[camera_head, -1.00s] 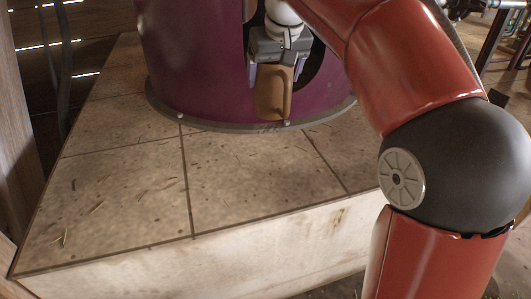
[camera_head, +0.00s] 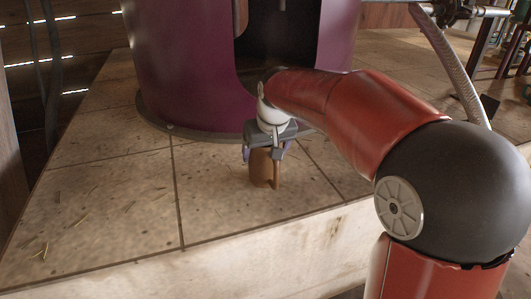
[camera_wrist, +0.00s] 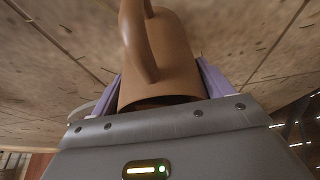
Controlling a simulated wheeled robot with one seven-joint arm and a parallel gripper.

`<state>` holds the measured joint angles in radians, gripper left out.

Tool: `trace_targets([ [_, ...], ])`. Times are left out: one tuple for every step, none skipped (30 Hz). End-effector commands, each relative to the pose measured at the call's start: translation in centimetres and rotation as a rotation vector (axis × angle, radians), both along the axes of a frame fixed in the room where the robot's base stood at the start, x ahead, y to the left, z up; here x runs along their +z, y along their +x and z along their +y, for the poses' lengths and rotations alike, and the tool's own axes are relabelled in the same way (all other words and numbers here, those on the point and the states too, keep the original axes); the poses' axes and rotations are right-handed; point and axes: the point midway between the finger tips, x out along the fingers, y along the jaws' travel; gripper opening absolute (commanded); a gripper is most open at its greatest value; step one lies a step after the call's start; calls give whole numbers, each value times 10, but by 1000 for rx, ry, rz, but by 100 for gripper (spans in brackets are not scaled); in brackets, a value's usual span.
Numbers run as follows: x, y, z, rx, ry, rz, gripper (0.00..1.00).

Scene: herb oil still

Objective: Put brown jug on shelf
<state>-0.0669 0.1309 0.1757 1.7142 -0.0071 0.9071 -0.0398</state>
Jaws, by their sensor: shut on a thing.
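The brown jug (camera_head: 262,168) is in my gripper (camera_head: 266,152) in the head view, in front of the purple vessel. My gripper is shut on it, with a pale purple finger on each side of the jug's upper part. In the wrist view the jug (camera_wrist: 172,60) fills the top middle, its handle (camera_wrist: 138,45) facing the camera. The jug hangs low by the tiled top; I cannot tell whether its base touches it. No shelf can be made out for certain.
The large purple vessel (camera_head: 185,70) with a dark opening (camera_head: 285,40) stands behind the jug. The tiled platform (camera_head: 110,205) is clear at the left, apart from bits of straw. Its front edge runs below the jug. A ribbed hose (camera_head: 455,70) is at the upper right.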

Motion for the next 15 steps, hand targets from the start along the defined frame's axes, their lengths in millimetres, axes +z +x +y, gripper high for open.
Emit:
trace_targets([
  [-3,0,0,0,0,0,54],
  [-3,0,0,0,0,-1,54],
  [-3,0,0,0,0,-1,54],
  [-3,0,0,0,0,-1,54],
  [-3,0,0,0,0,-1,54],
  [-3,0,0,0,0,-1,54],
  [-3,0,0,0,0,-1,54],
  [-3,0,0,0,0,-1,54],
  [-3,0,0,0,0,-1,54],
  [-4,0,0,0,0,-1,54],
  [-5,0,0,0,0,-1,54],
  [-7,0,0,0,0,-1,54],
  [-6,0,0,0,0,0,83],
  [-5,0,0,0,0,0,87],
  [-5,0,0,0,0,0,92],
])
